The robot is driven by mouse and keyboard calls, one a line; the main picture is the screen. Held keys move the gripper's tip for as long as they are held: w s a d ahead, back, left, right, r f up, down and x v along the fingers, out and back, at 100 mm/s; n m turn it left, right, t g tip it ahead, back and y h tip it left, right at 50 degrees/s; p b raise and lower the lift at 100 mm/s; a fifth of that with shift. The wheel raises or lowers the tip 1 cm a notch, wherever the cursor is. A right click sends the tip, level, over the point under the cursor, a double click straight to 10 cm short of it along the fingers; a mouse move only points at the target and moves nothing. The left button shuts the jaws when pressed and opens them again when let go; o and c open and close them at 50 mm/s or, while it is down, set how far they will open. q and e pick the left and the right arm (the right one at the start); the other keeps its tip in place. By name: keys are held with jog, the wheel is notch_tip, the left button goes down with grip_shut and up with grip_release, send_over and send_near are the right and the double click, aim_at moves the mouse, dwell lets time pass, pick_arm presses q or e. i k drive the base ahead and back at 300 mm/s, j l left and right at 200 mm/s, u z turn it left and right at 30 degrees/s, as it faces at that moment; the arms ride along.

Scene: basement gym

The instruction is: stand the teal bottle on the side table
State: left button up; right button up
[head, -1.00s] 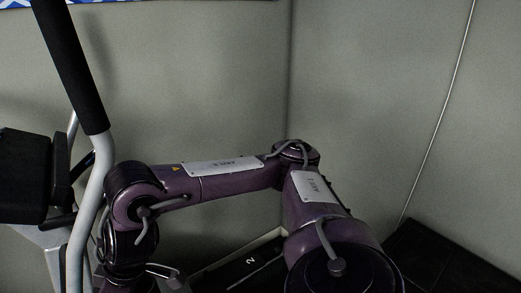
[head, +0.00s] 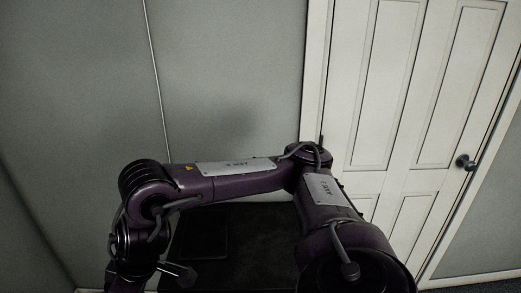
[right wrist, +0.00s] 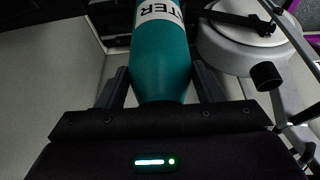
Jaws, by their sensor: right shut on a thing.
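The teal bottle (right wrist: 163,70) has a white band with dark letters, part of which reads "TER". It shows in the right wrist view between the two dark fingers of my right gripper (right wrist: 160,84), which is shut on it. The bottle's far end is cut off by the top of that view. In the head view my purple right arm reaches across to the left. Its lower end runs out at the bottom edge, and the bottle is not seen there. My left gripper is in no view. I cannot identify the side table for certain.
A dark flat surface (head: 255,225) with a squarish dark panel (head: 200,234) lies against the grey wall, partly behind my arm. A white panelled door (head: 410,110) stands at the right. In the wrist view a white round machine part (right wrist: 240,45) and bars are close to the right.

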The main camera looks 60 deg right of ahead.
aim_at(279, 252)
jog(key=z, duration=0.4)
jog(key=i+z, duration=0.1)
jog(key=z, duration=0.35)
jog(key=i+z, duration=0.1)
jog(key=z, duration=0.75)
jog(key=i+z, duration=0.1)
jog(key=z, duration=0.3)
